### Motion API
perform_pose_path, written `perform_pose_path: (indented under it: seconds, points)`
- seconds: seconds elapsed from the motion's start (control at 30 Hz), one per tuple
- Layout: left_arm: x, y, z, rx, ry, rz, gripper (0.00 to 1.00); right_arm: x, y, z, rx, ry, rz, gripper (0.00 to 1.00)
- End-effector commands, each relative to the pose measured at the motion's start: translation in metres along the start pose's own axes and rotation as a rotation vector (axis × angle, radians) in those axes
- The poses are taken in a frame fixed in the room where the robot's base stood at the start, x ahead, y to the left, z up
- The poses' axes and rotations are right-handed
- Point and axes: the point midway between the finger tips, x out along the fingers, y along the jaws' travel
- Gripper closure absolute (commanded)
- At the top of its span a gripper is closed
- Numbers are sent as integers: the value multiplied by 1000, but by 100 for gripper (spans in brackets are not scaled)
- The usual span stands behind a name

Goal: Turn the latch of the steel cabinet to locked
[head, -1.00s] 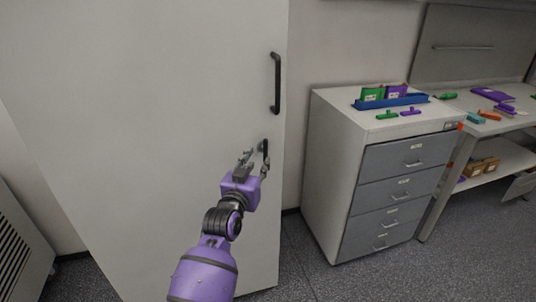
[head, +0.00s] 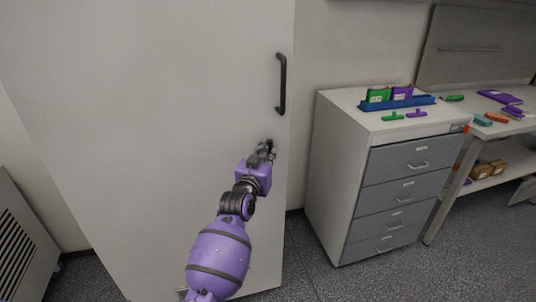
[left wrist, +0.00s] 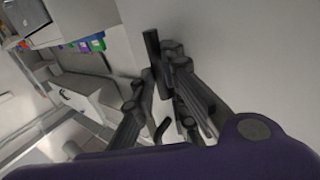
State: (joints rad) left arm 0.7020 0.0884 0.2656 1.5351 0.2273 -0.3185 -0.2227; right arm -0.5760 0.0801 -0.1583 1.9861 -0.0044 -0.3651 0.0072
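The steel cabinet (head: 150,120) is a tall pale door at the left of the head view, with a black vertical pull handle (head: 282,84) near its right edge. The latch sits below that handle and is mostly hidden behind my left gripper (head: 266,150). In the left wrist view, the latch (left wrist: 152,50) is a dark bar standing between the fingers of my left gripper (left wrist: 158,90). The fingers are close together on either side of it and look shut on it. The exact contact is hard to see. My right gripper is not in view.
A drawer unit (head: 335,145) stands right of the cabinet, with a blue tray (head: 397,103) and small green and purple items on top. A workbench (head: 475,130) is at the far right. A vented grey box (head: 22,245) is at the lower left. A floor gap separates cabinet and drawers.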

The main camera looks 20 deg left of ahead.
Motion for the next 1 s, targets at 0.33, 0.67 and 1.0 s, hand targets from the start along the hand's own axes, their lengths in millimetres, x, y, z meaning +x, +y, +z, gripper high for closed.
perform_pose_path:
  seconds: [0.33,0.67,1.0]
  points:
    - [0,0,3,-26,15,0,100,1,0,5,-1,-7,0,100]
    - [-1,-1,11,-188,121,0,100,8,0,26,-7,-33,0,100]
    - [-1,-1,17,-456,298,-1,100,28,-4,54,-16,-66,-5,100]
